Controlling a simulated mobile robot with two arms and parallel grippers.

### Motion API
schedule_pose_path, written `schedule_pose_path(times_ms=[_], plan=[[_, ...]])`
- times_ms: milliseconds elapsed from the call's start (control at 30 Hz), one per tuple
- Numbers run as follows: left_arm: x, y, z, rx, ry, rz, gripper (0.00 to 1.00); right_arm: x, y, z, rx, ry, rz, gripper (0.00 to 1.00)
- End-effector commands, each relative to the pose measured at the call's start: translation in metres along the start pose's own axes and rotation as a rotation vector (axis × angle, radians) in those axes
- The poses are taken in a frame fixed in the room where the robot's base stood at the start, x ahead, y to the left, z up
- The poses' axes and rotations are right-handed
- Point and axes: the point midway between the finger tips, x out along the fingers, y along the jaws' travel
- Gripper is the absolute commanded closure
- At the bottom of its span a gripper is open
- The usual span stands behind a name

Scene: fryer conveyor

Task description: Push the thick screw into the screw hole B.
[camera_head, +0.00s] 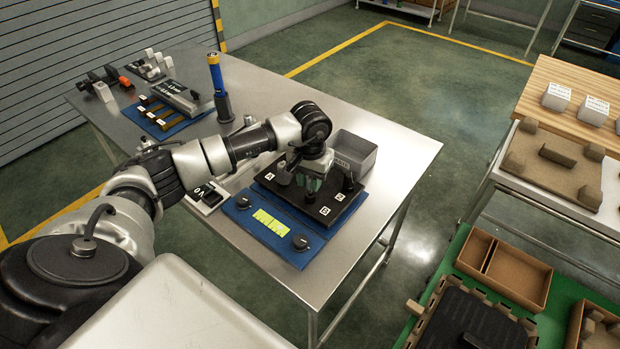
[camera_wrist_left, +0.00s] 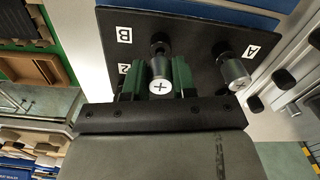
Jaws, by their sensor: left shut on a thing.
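The silver thick screw (camera_wrist_left: 160,88), with a cross-slotted head, is between the green fingers of my left gripper (camera_wrist_left: 159,80) in the left wrist view. My left gripper (camera_head: 313,182) is shut on it, low over the black board (camera_head: 337,217) in the head view. The label B (camera_wrist_left: 124,34) is beside a dark round fitting (camera_wrist_left: 158,47) just beyond the screw. I cannot tell whether the screw's tip is in a hole. Another silver screw (camera_wrist_left: 235,74) stands near label A (camera_wrist_left: 250,52). My right gripper is not in view.
A blue panel (camera_head: 244,222) with a yellow-green display and two black knobs lies in front of the board. A grey open bin (camera_head: 367,151) stands behind it. A blue-yellow tool (camera_head: 216,76) stands upright further back. The table's right end is clear.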

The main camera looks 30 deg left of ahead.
Motion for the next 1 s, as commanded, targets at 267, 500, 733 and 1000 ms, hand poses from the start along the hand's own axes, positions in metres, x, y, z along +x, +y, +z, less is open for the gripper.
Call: schedule_pose_path(times_ms=[267, 500, 733, 1000], plan=[[0.006, 0.000, 0.000, -0.001, 0.001, 0.000, 1.00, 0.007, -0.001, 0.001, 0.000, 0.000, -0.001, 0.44], [0.012, 0.000, 0.000, -0.001, 0.000, 0.000, 1.00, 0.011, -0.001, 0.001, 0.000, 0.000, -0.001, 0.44], [0.016, 0.000, 0.000, 0.000, -0.001, 0.000, 1.00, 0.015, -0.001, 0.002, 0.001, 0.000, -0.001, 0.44], [0.015, 0.000, 0.000, 0.000, -0.001, 0.000, 0.61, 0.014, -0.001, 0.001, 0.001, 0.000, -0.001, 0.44]])
